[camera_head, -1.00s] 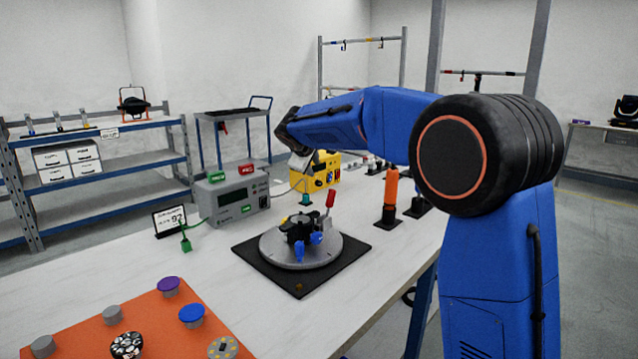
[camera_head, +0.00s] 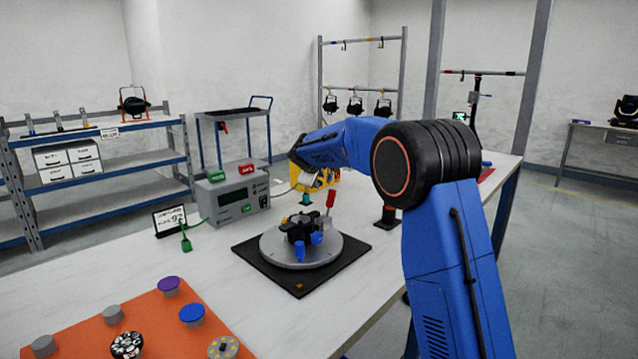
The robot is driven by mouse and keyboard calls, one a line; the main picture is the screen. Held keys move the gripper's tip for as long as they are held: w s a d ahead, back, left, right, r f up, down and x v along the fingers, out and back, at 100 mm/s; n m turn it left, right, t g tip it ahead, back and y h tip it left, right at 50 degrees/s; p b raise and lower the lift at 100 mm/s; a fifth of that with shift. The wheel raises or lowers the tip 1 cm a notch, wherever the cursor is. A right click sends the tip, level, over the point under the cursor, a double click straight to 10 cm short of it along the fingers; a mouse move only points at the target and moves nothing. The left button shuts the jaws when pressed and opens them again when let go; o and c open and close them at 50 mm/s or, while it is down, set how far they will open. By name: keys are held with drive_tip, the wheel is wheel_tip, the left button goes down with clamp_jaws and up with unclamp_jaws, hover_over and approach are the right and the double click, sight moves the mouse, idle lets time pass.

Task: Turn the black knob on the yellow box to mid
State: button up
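The yellow box (camera_head: 327,177) stands on the white table, past the round turntable. My arm's wrist and forearm cover much of it, so only parts of its yellow faces show. I cannot make out the black knob or where it points. My gripper (camera_head: 304,181) is at the near side of the yellow box, overlapping it in the picture. Its fingers are too small and hidden to tell whether they are open or touching anything.
A grey meter box (camera_head: 232,200) with green and red tags stands left of the yellow box. A grey turntable (camera_head: 300,249) on a black mat (camera_head: 262,266) is nearer. A red-handled tool (camera_head: 331,199) stands upright behind it.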

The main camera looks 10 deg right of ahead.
drive_tip(key=shift+x, duration=1.5)
clamp_jaws()
